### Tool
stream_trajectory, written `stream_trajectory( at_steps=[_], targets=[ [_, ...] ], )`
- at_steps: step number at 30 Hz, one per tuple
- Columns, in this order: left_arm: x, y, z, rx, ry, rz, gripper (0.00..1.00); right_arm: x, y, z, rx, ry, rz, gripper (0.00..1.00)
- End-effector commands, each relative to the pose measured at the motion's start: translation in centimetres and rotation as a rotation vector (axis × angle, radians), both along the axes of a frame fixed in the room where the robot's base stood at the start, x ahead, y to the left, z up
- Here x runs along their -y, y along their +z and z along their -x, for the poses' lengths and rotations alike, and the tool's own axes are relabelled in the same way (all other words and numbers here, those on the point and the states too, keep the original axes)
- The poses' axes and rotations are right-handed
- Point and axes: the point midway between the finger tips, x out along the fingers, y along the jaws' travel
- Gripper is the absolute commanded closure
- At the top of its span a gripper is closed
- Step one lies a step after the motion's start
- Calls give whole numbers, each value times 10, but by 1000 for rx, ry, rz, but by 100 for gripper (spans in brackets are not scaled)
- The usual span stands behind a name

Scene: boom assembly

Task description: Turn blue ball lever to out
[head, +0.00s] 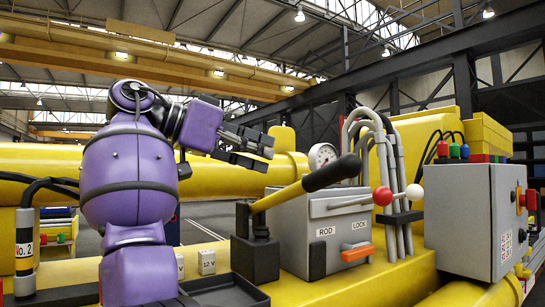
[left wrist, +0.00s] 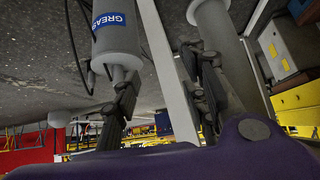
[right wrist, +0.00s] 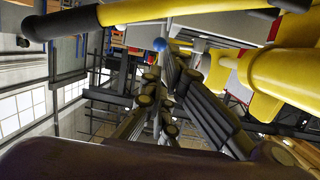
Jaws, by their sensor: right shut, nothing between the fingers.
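My right gripper (head: 262,150) is raised in the middle of the head view, left of the pressure gauge and above the grey control box. Its fingers are shut and empty; they also show in the right wrist view (right wrist: 161,82). A blue ball (right wrist: 160,44) shows just beyond these fingertips in the right wrist view, apparently apart from them. The blue ball is not visible in the head view, where a red ball (head: 382,196) and a white ball (head: 414,192) stick out from the box. My left gripper (left wrist: 160,70) is open and empty, seen only in the left wrist view.
The grey box (head: 300,230) carries ROD and LOCK labels and an orange handle (head: 356,253). A black-gripped yellow lever (head: 325,175) slants across it. Grey hoses (head: 380,140) rise behind. A GREASE cylinder (left wrist: 117,40) is near my left gripper.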

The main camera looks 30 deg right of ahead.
Motion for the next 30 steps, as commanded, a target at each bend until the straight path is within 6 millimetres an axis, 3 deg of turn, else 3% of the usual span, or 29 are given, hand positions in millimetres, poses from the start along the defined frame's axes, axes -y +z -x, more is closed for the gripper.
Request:
stream_trajectory(
  at_steps=[5,15,21,30],
  targets=[
    [-1,-3,8,-17,4,0,60,37,-10,1,-2,-3,-1,100],
    [-1,10,-2,5,3,0,60,98,-25,3,0,0,0,100],
    [1,13,-3,5,-1,3,60,114,-30,2,-2,1,1,100],
    [2,11,-2,1,-4,5,60,116,-32,2,-4,1,1,100]
  ],
)
